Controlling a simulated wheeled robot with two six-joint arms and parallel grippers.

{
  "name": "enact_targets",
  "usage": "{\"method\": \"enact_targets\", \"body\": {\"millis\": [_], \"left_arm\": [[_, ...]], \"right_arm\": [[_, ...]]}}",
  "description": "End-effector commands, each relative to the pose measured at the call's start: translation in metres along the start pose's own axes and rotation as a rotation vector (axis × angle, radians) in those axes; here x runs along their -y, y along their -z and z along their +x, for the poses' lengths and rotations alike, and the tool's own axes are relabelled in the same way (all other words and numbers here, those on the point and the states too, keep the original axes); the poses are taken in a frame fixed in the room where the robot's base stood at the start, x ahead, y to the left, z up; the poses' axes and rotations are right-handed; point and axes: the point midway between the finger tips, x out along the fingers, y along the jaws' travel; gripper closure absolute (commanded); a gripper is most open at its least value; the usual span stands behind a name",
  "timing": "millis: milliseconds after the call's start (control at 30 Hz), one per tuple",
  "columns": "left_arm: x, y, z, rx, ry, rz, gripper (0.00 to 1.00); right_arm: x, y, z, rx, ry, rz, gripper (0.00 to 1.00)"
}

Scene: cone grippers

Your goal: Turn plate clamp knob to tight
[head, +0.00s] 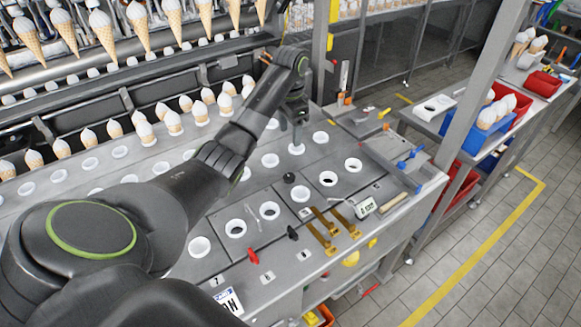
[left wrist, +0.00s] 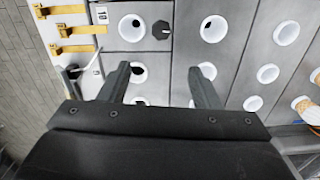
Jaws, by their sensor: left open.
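A dark many-sided knob (left wrist: 162,29), which looks like the plate clamp knob, sits on the grey plate (left wrist: 183,55) between two white rings in the left wrist view. In the head view it is the small black knob (head: 289,178) on the metal deck. My left gripper (left wrist: 164,82) is open and empty, its fingers apart. The knob lies beyond the fingertips, roughly centred between them, and nothing touches it. In the head view my left gripper (head: 297,132) hangs down over the deck, behind the knob. I cannot tell the knob's tight marking. My right gripper is not in view.
White rings (head: 300,194) and brass clips (head: 322,230) stand on the deck. A red handle (head: 253,256) is at the front edge. Cones (head: 172,122) stand in rows behind. A metal post (head: 483,85) rises at the right; tiled floor lies beyond.

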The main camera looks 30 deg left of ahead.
Motion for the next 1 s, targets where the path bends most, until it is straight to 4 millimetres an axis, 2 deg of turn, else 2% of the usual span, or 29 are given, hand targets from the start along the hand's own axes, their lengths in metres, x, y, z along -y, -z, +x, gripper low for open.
{"method": "enact_targets", "body": {"millis": [33, 167, 267, 367, 500, 600, 800, 1000], "left_arm": [[0.000, 0.000, 0.010, 0.001, 0.000, 0.000, 0.43], [0.000, 0.000, 0.025, 0.001, 0.000, -0.001, 0.43], [0.000, -0.001, 0.040, 0.002, -0.001, -0.001, 0.43], [0.000, -0.001, 0.057, 0.001, -0.001, -0.001, 0.43], [-0.001, -0.001, 0.079, 0.006, -0.005, -0.002, 0.43], [-0.001, -0.001, 0.101, 0.005, -0.005, -0.001, 0.43], [-0.001, -0.001, 0.141, 0.004, -0.003, 0.000, 0.43], [0.000, -0.001, 0.162, 0.002, -0.001, -0.001, 0.43]], "right_arm": [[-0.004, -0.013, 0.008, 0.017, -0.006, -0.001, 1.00], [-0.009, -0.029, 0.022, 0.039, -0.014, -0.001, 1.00], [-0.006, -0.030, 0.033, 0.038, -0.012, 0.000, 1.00], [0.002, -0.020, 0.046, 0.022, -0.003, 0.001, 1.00], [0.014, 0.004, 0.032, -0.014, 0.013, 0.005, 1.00], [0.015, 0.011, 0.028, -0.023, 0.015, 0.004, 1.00], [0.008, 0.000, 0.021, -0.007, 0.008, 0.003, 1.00], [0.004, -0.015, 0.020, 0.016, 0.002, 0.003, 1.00]]}}
